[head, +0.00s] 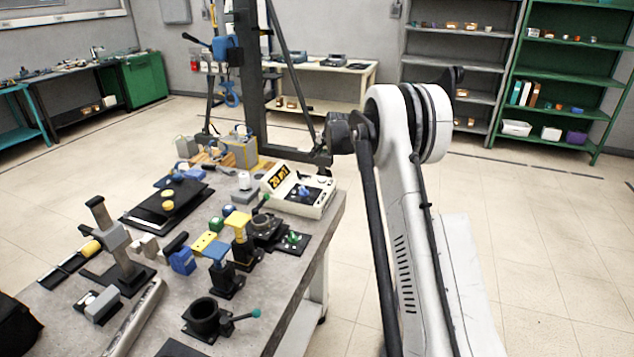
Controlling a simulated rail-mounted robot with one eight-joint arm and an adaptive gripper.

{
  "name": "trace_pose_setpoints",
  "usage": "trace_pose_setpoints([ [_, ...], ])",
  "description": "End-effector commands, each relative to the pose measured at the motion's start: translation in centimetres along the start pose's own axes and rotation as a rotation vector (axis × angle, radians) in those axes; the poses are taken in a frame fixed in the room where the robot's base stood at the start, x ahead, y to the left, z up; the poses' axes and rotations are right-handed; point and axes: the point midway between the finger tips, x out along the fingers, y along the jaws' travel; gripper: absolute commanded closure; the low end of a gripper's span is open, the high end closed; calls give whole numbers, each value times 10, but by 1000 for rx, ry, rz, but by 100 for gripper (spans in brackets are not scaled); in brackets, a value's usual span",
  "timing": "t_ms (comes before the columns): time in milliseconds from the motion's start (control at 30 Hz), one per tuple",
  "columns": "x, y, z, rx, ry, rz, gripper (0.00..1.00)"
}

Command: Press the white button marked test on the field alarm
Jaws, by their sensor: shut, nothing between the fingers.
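A cream instrument box (300,198) stands at the right far edge of the grey bench, with a lit amber display (279,177) and blue and dark parts on its top. I cannot tell whether it is the field alarm. A small white cylinder (244,181) stands just left of it. No button marked test can be read at this size. My arm's white and black links rise at the right of the bench. My gripper is not in view.
The bench (262,323) is crowded: a grey clamp stand (115,236), a black ring holder with a green-tipped lever (204,317), yellow and blue topped posts (240,222), and a black plate (168,205). A dark upright frame stands behind. Open floor lies to the right.

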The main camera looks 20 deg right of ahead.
Motion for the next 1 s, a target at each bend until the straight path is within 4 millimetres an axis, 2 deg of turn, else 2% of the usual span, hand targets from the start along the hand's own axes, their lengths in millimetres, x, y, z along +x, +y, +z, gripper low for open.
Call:
trace_pose_setpoints([
  [167,11,6,-2,14,4,0,100],
  [667,14,8,0,14,4,0,100],
  [1000,35,23,15,14,4,0,100],
])
